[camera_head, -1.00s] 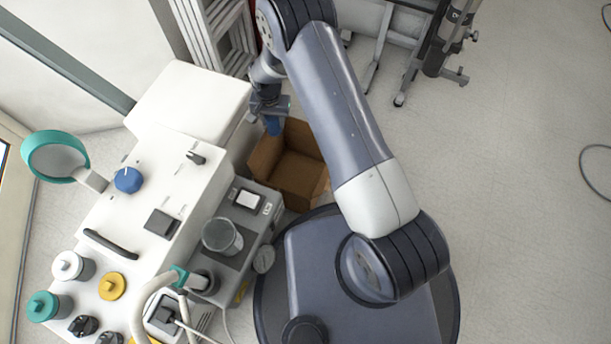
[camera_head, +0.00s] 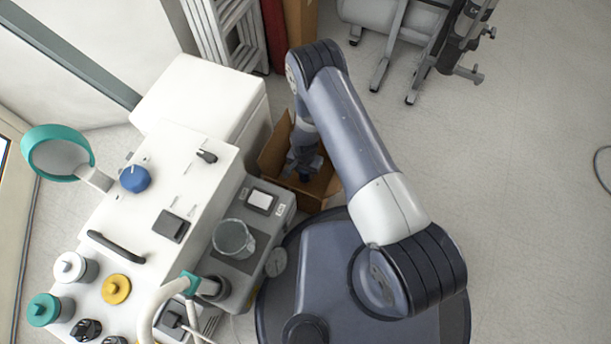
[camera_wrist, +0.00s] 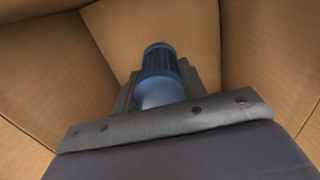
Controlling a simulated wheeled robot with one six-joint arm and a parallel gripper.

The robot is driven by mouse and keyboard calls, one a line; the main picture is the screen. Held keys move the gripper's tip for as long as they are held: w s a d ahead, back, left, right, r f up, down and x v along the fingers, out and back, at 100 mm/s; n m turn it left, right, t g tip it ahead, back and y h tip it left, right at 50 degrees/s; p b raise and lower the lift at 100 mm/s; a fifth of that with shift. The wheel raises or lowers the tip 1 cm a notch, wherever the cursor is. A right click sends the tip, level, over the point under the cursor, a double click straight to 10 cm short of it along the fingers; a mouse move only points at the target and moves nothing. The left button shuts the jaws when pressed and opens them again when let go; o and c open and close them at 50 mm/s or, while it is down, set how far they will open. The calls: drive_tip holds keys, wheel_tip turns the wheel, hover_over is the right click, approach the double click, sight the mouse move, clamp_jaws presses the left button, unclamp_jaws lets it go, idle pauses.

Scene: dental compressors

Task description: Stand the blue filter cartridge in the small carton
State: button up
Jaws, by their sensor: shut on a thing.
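The blue filter cartridge (camera_wrist: 160,75) is between my gripper's fingers in the wrist view, with its ribbed end pointing away from the wrist. My gripper (camera_wrist: 158,88) is shut on it. Brown carton walls surround the cartridge in that view. In the head view the small carton (camera_head: 273,158) stands open on the floor beside the grey unit, and my gripper (camera_head: 304,174) reaches down into its opening. Only a bit of blue shows there. I cannot tell whether the cartridge touches the carton's bottom.
A white and grey compressor cabinet (camera_head: 195,165) stands directly left of the carton. A ladder (camera_head: 225,35) and a tall brown box (camera_head: 300,22) are behind it. A wheeled stand (camera_head: 420,45) is at the back right.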

sight(305, 175)
drive_tip(key=shift+f+b, duration=0.65)
drive_tip(key=shift+f, duration=1.3)
drive_tip(key=shift+f, duration=0.15)
drive_tip(key=o, duration=1.1)
wheel_tip(305, 175, up, 12)
drive_tip(key=p, duration=0.4)
drive_tip(key=shift+r, duration=0.2)
